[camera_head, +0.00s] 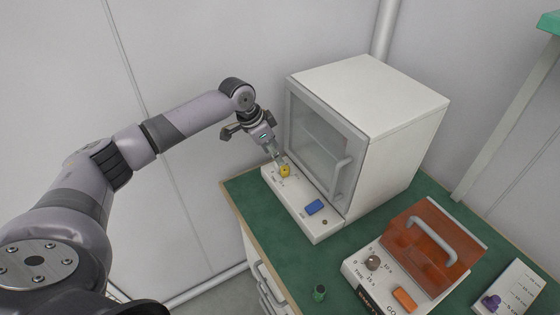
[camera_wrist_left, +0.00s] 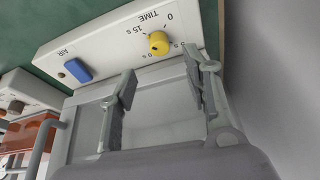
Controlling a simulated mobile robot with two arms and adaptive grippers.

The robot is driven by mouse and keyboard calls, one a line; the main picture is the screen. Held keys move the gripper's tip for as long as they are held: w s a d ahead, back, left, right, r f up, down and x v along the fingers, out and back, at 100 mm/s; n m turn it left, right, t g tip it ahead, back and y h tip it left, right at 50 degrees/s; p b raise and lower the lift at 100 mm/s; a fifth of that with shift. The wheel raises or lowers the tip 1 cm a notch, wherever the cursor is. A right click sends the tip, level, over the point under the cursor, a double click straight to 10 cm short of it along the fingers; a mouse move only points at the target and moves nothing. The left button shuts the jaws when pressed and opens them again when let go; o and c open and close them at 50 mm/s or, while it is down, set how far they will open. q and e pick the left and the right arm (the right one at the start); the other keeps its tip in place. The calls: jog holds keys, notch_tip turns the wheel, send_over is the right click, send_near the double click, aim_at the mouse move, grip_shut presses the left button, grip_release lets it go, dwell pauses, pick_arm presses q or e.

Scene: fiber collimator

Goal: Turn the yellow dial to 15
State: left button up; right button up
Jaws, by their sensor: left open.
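The yellow dial (camera_head: 285,171) sits on the front ledge of the white cabinet, at its left end. It also shows in the left wrist view (camera_wrist_left: 158,43), with TIME, 0 and 15 s printed around it and other small marks partly hidden. I cannot tell which mark it points to. My left gripper (camera_head: 276,156) is just above the dial. In the left wrist view, its two fingers (camera_wrist_left: 162,78) are spread apart with nothing between them, and the dial shows beyond their tips. My right gripper is not in view.
A blue button (camera_head: 314,207) is on the same ledge as the dial. The white cabinet (camera_head: 400,105) with its glass door stands close to my gripper.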

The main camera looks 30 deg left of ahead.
pick_arm(q)
jog(key=v, duration=0.4)
jog(key=shift+f, duration=0.1)
dwell(0.4)
